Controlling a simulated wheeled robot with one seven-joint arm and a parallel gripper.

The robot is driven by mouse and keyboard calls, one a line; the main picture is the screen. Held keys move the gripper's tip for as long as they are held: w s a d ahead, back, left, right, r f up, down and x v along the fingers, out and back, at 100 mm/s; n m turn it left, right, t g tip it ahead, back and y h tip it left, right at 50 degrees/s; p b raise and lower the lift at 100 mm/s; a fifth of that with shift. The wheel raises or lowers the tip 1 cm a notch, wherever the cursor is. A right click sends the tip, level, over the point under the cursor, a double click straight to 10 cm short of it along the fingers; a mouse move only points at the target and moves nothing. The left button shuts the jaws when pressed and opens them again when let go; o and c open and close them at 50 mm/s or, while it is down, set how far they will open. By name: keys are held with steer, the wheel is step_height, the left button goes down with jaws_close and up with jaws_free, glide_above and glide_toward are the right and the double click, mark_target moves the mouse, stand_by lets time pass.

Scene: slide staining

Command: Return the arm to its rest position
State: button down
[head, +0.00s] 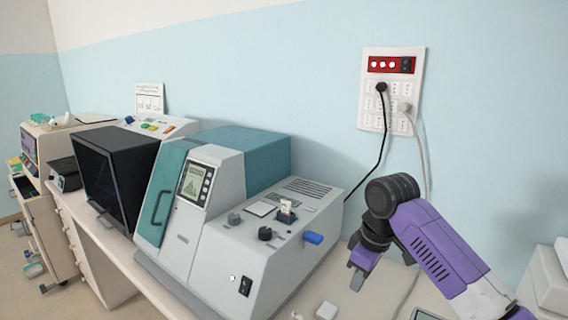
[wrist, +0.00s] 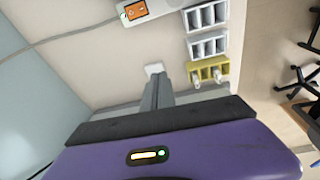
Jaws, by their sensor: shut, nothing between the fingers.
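My arm, purple and black, reaches up from the lower right of the head view. My gripper (head: 358,278) hangs below its bent wrist, over the right end of the counter beside the staining machine (head: 268,250). Its fingers are shut and empty. In the wrist view the shut fingers (wrist: 157,92) point down the middle, with a small white block (wrist: 154,68) just past their tips. The gap between tips and block is hard to judge.
White racks (wrist: 208,46) and a yellow rack (wrist: 208,70) with white items stand near the fingers. A wall panel (head: 392,90) has cables hanging behind my arm. White boxes (head: 550,278) stand at the right. A black-fronted machine (head: 112,175) is farther left.

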steer(key=w+a+r+m+t+y, duration=0.25)
steer(key=w+a+t+y, duration=0.25)
steer(key=a+t, duration=0.5)
steer(key=s+d+f+m+t+h+b, duration=0.1)
steer(key=s+d+f, duration=0.3)
steer(key=s, duration=1.4)
steer(key=s+d+f+m+t+h+b, duration=0.1)
steer(key=s+d+f+m+h+b, duration=0.2)
steer(key=s, duration=1.5)
steer(key=s+d+f+m+t+h+b, duration=0.1)
steer(key=s+d+f, duration=0.5)
steer(key=s, duration=1.3)
steer(key=shift+f+m+h+b, duration=0.15)
steer(key=shift+m+h+b, duration=0.45)
steer(key=shift+m, duration=0.65)
